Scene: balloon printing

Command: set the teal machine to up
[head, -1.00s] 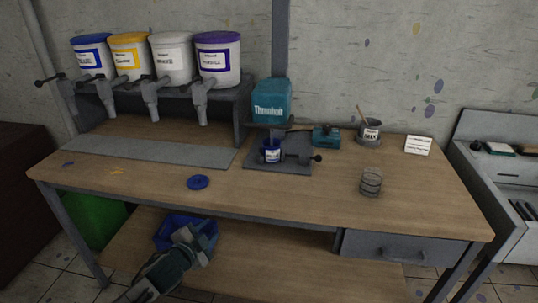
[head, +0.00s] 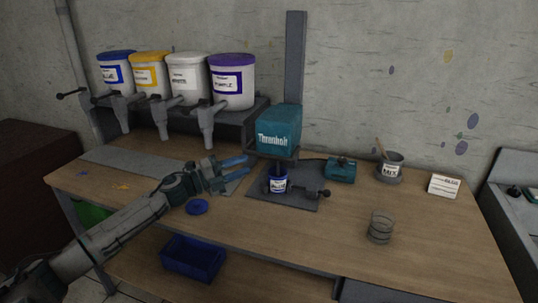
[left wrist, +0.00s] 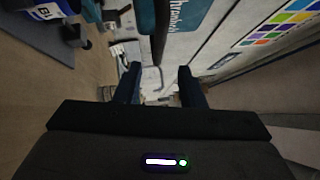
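The teal machine (head: 279,130) with white lettering is mounted on a grey post, above a grey base plate (head: 268,198). A small tin with a blue label (head: 279,184) stands upright on the plate under the machine head. My left gripper (head: 246,168) is open and empty over the table, just left of the machine and apart from it. In the left wrist view its two fingers (left wrist: 159,88) are spread. The teal machine (left wrist: 178,14) and the tin (left wrist: 47,10) show at the top edge there. My right gripper is out of view.
Several paint buckets (head: 232,85) with taps stand on a rack at the back left. A blue lid (head: 197,207) lies near the front edge. A small teal box (head: 341,171), a mix pot (head: 389,171), a wire coil (head: 380,229) and a white card (head: 444,186) are on the right.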

